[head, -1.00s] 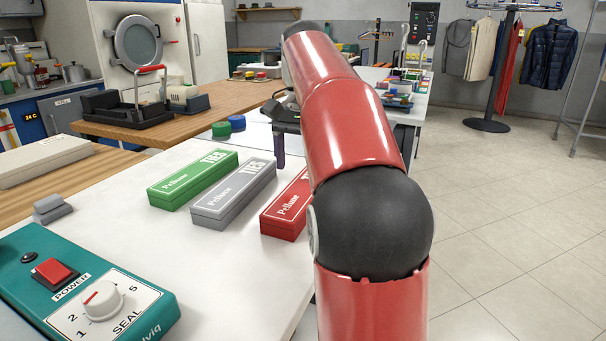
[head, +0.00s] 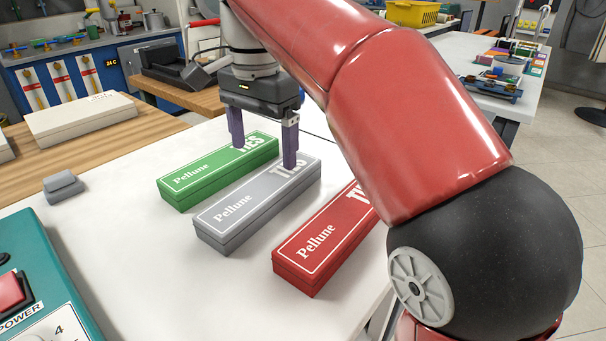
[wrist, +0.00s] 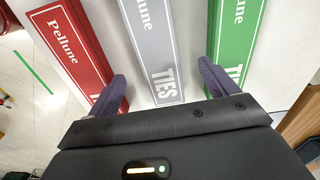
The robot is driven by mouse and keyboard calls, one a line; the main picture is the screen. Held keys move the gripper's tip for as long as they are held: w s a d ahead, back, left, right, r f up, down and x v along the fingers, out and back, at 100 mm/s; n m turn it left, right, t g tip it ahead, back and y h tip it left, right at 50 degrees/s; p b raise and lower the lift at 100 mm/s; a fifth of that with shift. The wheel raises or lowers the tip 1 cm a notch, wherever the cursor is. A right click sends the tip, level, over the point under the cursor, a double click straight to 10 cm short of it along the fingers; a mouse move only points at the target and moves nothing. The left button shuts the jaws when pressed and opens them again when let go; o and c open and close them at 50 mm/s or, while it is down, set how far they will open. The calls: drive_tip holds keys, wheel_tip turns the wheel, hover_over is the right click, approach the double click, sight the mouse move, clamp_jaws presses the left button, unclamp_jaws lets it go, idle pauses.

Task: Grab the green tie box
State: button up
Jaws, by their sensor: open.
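The green tie box (head: 215,172) lies flat on the white table, leftmost of three long boxes marked "Pellune" and "TIES". The grey tie box (head: 258,207) lies beside it, and the red tie box (head: 325,240) lies to the right, partly behind my arm. My gripper (head: 263,155) is open and points down over the far ends of the green and grey boxes. In the wrist view, the grey box (wrist: 152,45) lies between my spread fingers (wrist: 163,90). One finger is by the green box (wrist: 236,40), the other by the red box (wrist: 72,45). Finger height is unclear.
A teal sealing machine (head: 45,275) stands at the front left of the white table (head: 150,270). A small grey block (head: 63,186) sits behind it. A wooden counter (head: 60,155) with a pale flat case (head: 80,117) borders the left side.

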sight(264, 185)
drive_tip(key=shift+s+f+b, duration=0.2)
drive_tip(key=shift+f+b, duration=0.25)
drive_tip(key=shift+f, duration=1.55)
drive_tip(key=shift+s+f+b, duration=0.2)
drive_tip(key=shift+f+b, duration=0.2)
drive_tip(key=shift+f, duration=1.55)
drive_tip(key=c, duration=1.1)
